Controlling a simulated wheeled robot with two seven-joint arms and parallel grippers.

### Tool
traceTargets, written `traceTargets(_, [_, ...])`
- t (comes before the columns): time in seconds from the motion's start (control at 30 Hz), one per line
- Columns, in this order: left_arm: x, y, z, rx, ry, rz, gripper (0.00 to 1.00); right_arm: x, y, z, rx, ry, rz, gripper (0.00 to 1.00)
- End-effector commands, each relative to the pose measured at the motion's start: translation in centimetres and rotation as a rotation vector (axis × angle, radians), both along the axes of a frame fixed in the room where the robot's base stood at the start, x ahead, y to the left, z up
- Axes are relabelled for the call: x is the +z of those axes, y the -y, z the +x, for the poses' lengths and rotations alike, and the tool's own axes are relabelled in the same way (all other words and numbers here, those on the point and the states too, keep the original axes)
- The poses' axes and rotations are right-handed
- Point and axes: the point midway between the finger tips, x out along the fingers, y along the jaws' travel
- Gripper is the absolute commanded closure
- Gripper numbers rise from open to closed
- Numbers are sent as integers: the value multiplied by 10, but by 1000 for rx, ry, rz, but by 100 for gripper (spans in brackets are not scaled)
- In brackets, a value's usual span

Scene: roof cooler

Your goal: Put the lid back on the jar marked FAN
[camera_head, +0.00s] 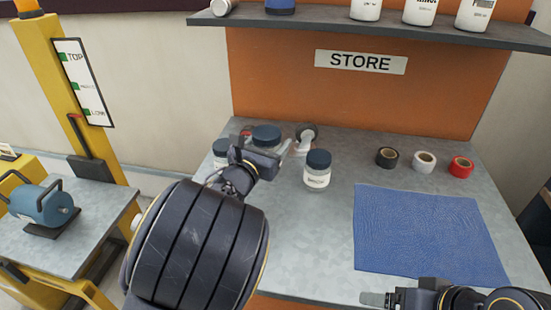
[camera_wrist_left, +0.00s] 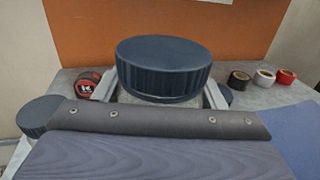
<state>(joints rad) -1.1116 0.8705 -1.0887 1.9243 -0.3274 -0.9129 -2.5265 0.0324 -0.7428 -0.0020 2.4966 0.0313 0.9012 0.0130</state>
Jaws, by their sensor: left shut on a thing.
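My left gripper (camera_head: 270,148) is shut on a dark blue ribbed lid (camera_head: 266,134) at the back left of the bench. In the left wrist view the lid (camera_wrist_left: 164,68) sits level between the two fingers. A pale surface shows just below it; I cannot tell whether the lid is seated on a jar. A lidded jar (camera_head: 317,170) stands to the right of the gripper, its label too small to read. Another blue-lidded jar (camera_head: 221,148) stands to the left, partly hidden by my arm. No FAN marking is legible. My right gripper (camera_head: 374,299) is at the bench's front edge, jaws unclear.
Black (camera_head: 387,157), white (camera_head: 425,161) and red (camera_head: 461,166) tape rolls stand at the back right, behind a blue mat (camera_head: 430,236). A red and black tape measure (camera_wrist_left: 89,86) lies left of the held lid. A shelf (camera_head: 380,26) with containers overhangs the back.

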Motion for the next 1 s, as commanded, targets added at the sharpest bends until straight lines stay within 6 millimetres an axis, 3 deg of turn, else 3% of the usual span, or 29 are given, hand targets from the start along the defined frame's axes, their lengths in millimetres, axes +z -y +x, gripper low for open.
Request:
traceTargets(0.17, [-20,6,45,2,-2,3,99,8,0,0,0,0,0,15])
traceTargets(0.4, [-60,12,74,1,-1,0,99,11,0,0,0,0,0,15])
traceTargets(0.87, [-67,15,80,-1,2,0,99,12,0,0,0,0,0,15])
traceTargets(1.0, [-79,16,89,0,0,1,99,14,0,0,0,0,0,15])
